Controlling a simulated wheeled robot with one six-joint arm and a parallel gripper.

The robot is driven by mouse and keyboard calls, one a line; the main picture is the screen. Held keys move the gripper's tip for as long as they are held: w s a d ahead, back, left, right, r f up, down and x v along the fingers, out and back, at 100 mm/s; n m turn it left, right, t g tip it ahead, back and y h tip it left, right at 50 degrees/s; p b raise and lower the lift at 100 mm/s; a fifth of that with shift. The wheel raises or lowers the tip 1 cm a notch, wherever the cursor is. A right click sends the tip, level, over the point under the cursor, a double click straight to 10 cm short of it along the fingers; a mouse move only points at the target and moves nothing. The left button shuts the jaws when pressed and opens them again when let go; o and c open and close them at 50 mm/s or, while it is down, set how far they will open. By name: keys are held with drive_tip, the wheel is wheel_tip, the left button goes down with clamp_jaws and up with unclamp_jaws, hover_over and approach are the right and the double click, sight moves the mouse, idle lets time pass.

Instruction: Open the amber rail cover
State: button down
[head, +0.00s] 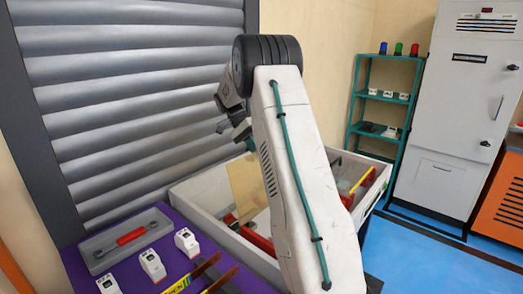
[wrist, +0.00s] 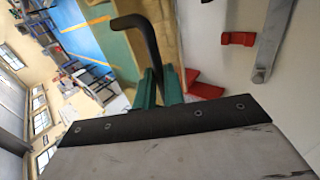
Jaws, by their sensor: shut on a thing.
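The amber rail cover (head: 247,188) is a see-through amber panel. In the head view it stands steeply raised over the pale box (head: 190,197), partly hidden by my arm. In the wrist view the cover (wrist: 168,38) tints the floor behind it. A dark, bent handle (wrist: 130,22) runs down between the teal fingers of my gripper (wrist: 159,88). The gripper is shut on this handle. In the head view my gripper (head: 243,132) is above the cover, and the handle cannot be made out there.
A purple bench (head: 78,262) at front left holds a tray with a red-handled tool (head: 130,236) and several white devices (head: 152,264). Red parts (wrist: 204,90) lie in the box. A grey shutter (head: 140,100) stands close behind. Blue floor (head: 430,255) is clear at right.

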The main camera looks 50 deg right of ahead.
drive_tip(key=shift+w+a+f, duration=0.15)
drive_tip(key=shift+w, duration=0.2)
drive_tip(key=c, duration=1.5)
unclamp_jaws()
drive_tip(key=shift+w+f, duration=0.1)
drive_tip(key=shift+w, duration=0.1)
drive_tip(key=shift+s, duration=0.1)
drive_tip(key=v, duration=0.8)
